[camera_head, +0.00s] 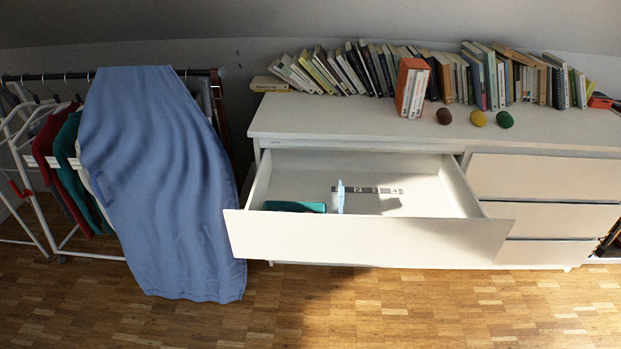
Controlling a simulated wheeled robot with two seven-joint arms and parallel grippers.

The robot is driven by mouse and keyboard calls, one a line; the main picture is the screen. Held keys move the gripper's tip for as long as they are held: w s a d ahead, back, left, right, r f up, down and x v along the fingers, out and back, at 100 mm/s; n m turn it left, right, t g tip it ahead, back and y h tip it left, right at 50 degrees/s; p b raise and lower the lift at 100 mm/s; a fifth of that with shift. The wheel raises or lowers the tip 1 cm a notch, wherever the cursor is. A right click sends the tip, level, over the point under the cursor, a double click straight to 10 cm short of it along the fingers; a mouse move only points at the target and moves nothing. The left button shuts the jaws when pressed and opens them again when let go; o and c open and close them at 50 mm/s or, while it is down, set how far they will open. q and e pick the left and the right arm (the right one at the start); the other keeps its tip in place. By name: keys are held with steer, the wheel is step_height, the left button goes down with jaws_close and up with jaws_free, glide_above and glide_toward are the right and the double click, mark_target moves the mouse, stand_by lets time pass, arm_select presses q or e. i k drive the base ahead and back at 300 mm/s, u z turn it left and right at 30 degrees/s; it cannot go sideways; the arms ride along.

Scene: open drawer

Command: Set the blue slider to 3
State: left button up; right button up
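The light blue slider (340,198) stands upright inside the open drawer (366,238). A grey number strip (384,190) runs behind and to the right of it, with 2, 3 and 4 readable. The slider is at the strip's left end, left of the 2, and covers the part where a 1 would be. Neither of my grippers is in view.
A teal flat object (295,206) lies in the drawer left of the slider. The dresser top (340,118) holds a row of books and several small items. A clothes rack with a blue cloth (165,180) stands left. Floor in front is clear.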

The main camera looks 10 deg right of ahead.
mark_target(340, 194)
steer(key=z, duration=0.3)
steer(key=i, duration=0.8)
steer(key=z, duration=0.55)
